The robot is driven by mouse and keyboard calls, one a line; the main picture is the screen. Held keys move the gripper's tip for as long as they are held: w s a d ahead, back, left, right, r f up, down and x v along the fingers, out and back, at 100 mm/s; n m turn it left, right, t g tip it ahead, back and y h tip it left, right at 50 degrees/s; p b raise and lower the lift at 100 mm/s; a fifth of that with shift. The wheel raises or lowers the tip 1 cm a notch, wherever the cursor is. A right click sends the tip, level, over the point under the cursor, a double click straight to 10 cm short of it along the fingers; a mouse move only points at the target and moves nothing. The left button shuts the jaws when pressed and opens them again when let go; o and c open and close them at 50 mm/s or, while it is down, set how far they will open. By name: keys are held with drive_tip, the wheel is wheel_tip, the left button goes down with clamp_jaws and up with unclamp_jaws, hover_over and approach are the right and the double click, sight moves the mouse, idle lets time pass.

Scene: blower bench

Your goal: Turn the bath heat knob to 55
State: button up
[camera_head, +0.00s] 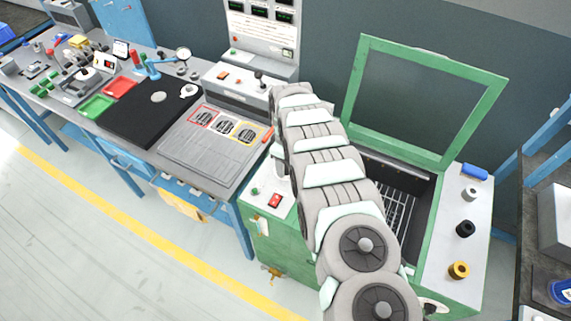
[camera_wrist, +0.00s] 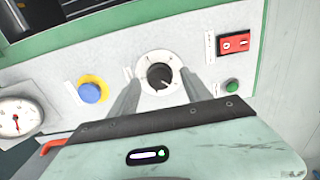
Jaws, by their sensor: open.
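The bath heat knob is most likely the black knob (camera_wrist: 159,75) on a round white dial in the wrist view, set in the pale panel of the green bath (camera_head: 464,241). Its dial numbers are too small to read. My gripper (camera_wrist: 166,82) is open, with one grey finger on each side of the dial, to the left and right of the knob. I cannot tell whether the fingers touch the knob or stand short of it. In the head view my arm covers the knob and the gripper.
Near the knob are a blue button on a yellow ring (camera_wrist: 93,90), a gauge (camera_wrist: 18,117), a red switch (camera_wrist: 234,43) and a green button (camera_wrist: 232,86). The bath's green-framed lid (camera_head: 354,80) stands open. A workbench (camera_head: 180,150) with trays stands to the left.

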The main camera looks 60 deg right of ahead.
drive_tip(key=shift+f, duration=0.5)
drive_tip(key=shift+c, duration=0.3)
clamp_jaws()
